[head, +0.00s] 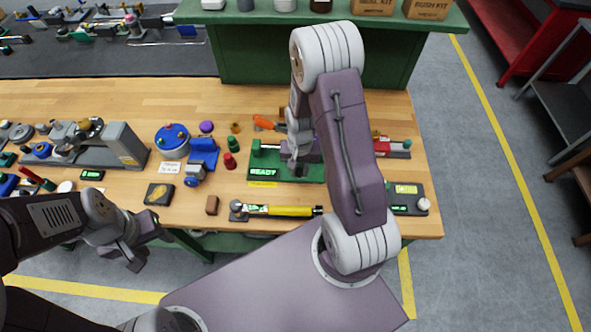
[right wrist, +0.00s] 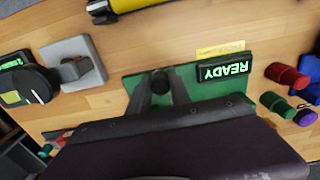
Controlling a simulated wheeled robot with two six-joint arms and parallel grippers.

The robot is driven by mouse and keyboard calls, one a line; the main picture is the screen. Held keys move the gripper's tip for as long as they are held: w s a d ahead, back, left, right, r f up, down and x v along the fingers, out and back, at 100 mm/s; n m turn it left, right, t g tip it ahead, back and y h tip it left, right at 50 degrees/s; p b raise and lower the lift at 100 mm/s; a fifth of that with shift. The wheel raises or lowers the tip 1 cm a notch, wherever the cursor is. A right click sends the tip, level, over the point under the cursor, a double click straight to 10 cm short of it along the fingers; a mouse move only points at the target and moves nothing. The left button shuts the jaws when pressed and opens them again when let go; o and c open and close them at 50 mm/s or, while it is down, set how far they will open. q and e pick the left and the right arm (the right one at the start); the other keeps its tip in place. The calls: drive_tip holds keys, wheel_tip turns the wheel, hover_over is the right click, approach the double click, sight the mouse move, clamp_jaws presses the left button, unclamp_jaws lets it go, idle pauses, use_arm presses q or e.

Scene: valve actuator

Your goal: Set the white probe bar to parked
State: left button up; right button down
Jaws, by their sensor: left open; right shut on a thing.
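A green board (head: 310,177) with a lit READY display (head: 263,171) lies on the wooden bench. Both also show in the right wrist view, as the board (right wrist: 134,84) and the display (right wrist: 222,71). My right gripper (head: 297,166) is low over the board; in the right wrist view its fingers (right wrist: 160,92) are shut around a dark round knob (right wrist: 160,82). I cannot make out a white probe bar; my gripper and arm hide part of the board. My left gripper (head: 148,246) is open and empty, off the bench's front edge at left.
A device with a lit screen (head: 406,190) is at right.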

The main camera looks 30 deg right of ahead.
drive_tip(key=d+n, duration=0.1)
drive_tip(key=n, duration=0.1)
drive_tip(key=d+n, duration=0.1)
drive_tip(key=n, duration=0.1)
drive_tip(key=shift+w+d, duration=0.1)
drive_tip(key=shift+w, duration=0.05)
drive_tip(key=shift+w+d+n, duration=0.15)
drive_tip(key=shift+d+n, duration=0.15)
drive_tip(key=shift+n, duration=0.55)
drive_tip(key=shift+w+d+n, duration=0.15)
drive_tip(key=shift+d+n, duration=0.15)
drive_tip(key=shift+n, duration=0.5)
drive_tip(key=shift+w+d+n, duration=0.15)
drive_tip(key=shift+d+n, duration=0.15)
drive_tip(key=shift+n, duration=0.55)
drive_tip(key=shift+r, duration=0.1)
drive_tip(key=c, duration=1.2)
unclamp_jaws()
wheel_tip(320, 180, up, 9)
drive_tip(key=shift+b, duration=0.5)
